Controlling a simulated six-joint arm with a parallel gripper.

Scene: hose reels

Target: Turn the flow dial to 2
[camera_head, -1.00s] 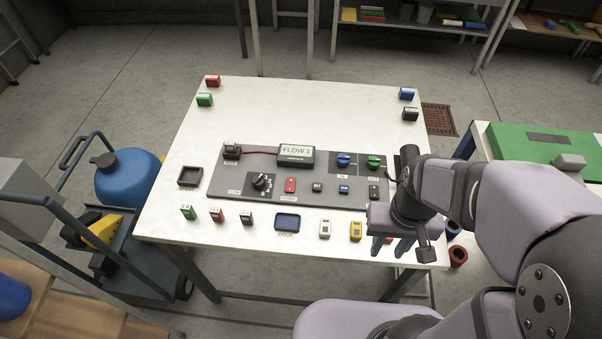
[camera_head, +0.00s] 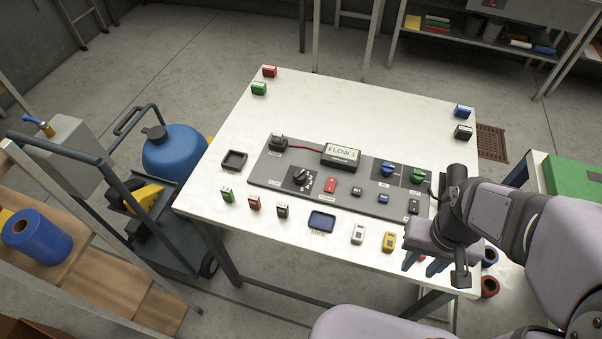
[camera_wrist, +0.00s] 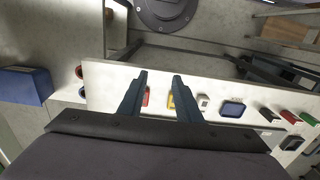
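The flow dial (camera_head: 301,176) is a black knob on the left part of the grey panel (camera_head: 262,180), with small white marks beside it. The display (camera_head: 341,153) behind it reads FLOW 1. My gripper (camera_head: 426,266) hangs over the table's front right corner, well to the right of the dial. In the wrist view my gripper (camera_wrist: 160,95) shows two fingers spread apart with nothing held between them. Small red and yellow blocks show on the table beyond the fingers. The dial is not clearly visible in the wrist view.
Blue (camera_head: 388,169) and green (camera_head: 417,175) knobs sit at the panel's right. A row of small blocks and a blue-black tray (camera_head: 321,221) lie along the table's front. A black square frame (camera_head: 234,160) lies left of the panel. The table's back middle is clear.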

